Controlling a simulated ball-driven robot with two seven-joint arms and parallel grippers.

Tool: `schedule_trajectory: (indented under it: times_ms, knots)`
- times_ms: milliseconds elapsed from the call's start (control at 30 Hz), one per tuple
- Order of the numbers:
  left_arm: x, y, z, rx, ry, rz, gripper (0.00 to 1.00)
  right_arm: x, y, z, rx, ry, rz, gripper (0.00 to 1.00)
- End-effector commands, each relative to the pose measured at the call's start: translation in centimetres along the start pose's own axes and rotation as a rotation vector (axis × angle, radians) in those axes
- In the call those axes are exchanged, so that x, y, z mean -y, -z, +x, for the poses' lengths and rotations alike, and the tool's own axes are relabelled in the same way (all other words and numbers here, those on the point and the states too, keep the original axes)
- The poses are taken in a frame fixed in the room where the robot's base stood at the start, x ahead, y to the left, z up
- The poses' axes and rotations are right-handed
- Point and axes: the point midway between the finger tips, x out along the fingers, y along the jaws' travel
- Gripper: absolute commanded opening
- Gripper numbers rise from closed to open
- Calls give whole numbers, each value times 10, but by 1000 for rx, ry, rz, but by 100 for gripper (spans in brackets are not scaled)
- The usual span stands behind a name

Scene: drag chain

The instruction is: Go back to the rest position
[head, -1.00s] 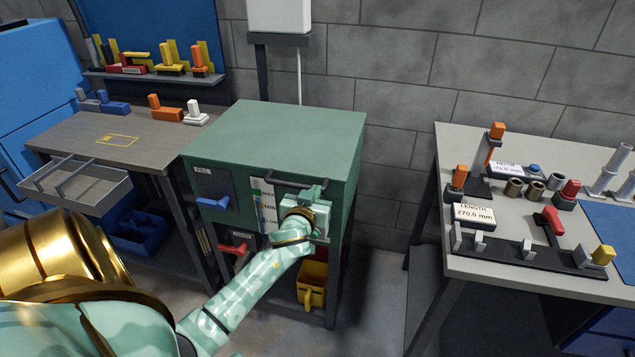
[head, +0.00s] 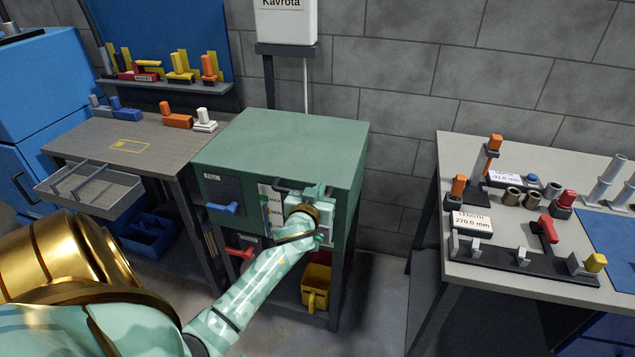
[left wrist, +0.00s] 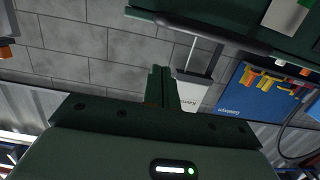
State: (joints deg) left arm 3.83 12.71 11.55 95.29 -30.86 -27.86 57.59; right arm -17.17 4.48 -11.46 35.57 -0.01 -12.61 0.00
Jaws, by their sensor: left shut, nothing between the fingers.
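My left gripper (head: 318,192) is at the front of the green cabinet (head: 290,135), close to its dark handle bar (head: 290,184). In the head view it overlaps the right part of the bar; I cannot tell whether they touch. In the left wrist view its fingers (left wrist: 162,88) are together with nothing between them, and a dark bar (left wrist: 205,35) runs past above them. My mint-green left arm reaches in from below. My right gripper is out of view.
A grey workbench (head: 90,140) with an open drawer (head: 95,198) stands left of the cabinet. A light table (head: 540,279) with gauges and fixtures stands on the right. A yellow bin (head: 316,283) sits in the cabinet's lower part. A floor gap separates cabinet and right table.

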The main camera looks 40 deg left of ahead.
Motion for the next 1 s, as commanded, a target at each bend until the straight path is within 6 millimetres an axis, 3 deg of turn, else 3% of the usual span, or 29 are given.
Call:
schedule_trajectory:
  times_ms: [33,100,333,500,833,867,933,1000]
  knots:
    - [-2,-6,-19,10,-2,-4,0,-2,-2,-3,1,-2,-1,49]
    - [-1,-10,-38,10,-2,-3,0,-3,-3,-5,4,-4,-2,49]
    - [-1,-14,-82,9,-1,-1,0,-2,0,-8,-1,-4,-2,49]
    - [-1,-15,-94,7,-2,0,0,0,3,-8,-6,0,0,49]
    - [-3,-14,-95,3,-10,72,0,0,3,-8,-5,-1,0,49]
    - [-4,-24,-94,23,-19,105,0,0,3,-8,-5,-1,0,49]
    - [-13,-66,-94,104,-60,170,0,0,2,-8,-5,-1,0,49]
    - [-25,-120,-100,207,-117,231,0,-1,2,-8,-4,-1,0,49]
